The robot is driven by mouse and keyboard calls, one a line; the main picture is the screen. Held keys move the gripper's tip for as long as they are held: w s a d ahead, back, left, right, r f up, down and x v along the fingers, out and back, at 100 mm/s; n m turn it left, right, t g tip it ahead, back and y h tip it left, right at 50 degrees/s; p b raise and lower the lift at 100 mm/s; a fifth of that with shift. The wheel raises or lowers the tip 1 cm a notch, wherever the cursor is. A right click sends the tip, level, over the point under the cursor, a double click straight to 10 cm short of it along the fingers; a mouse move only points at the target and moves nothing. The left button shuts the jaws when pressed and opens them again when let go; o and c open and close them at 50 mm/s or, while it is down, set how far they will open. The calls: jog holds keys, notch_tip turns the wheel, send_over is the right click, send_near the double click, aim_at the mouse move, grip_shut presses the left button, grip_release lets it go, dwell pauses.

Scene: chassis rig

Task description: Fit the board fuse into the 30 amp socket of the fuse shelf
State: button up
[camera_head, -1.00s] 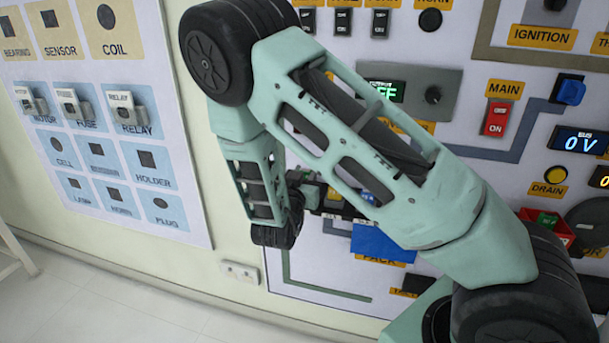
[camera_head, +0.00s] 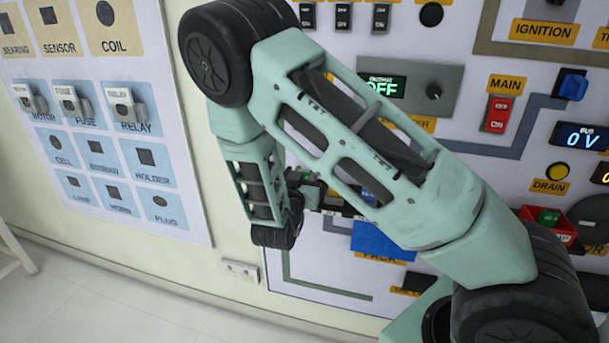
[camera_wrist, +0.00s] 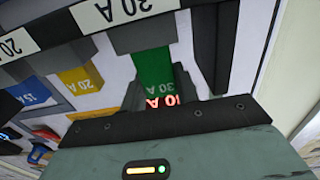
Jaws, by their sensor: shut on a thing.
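The green board fuse (camera_wrist: 152,72), lettered 30 A, is between the dark fingers of my gripper (camera_wrist: 162,84) in the wrist view. My gripper is shut on it. The fuse's far end meets the fuse shelf below the white 30 A label (camera_wrist: 112,9). I cannot tell how deep it sits in the socket, as the socket mouth is hidden. In the head view my gripper (camera_head: 309,192) is at the wall panel, largely hidden behind my arm, and the fuse cannot be made out.
A yellow 20 A fuse (camera_wrist: 80,79) and a blue 15 A fuse (camera_wrist: 32,92) stand left of the green one in the wrist view. A blue block (camera_head: 382,241) is below my gripper on the panel. A part board (camera_head: 100,120) hangs at the left.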

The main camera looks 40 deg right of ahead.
jog(key=shift+f+b, duration=0.8)
jog(key=shift+f, duration=0.3)
jog(key=o, duration=1)
jog(key=shift+o, duration=0.2)
jog(key=b+v, duration=0.2)
jog(key=v, duration=1.5)
jog(key=shift+s, duration=0.2)
jog(key=shift+w+a+f, duration=0.1)
jog(key=shift+a, duration=0.1)
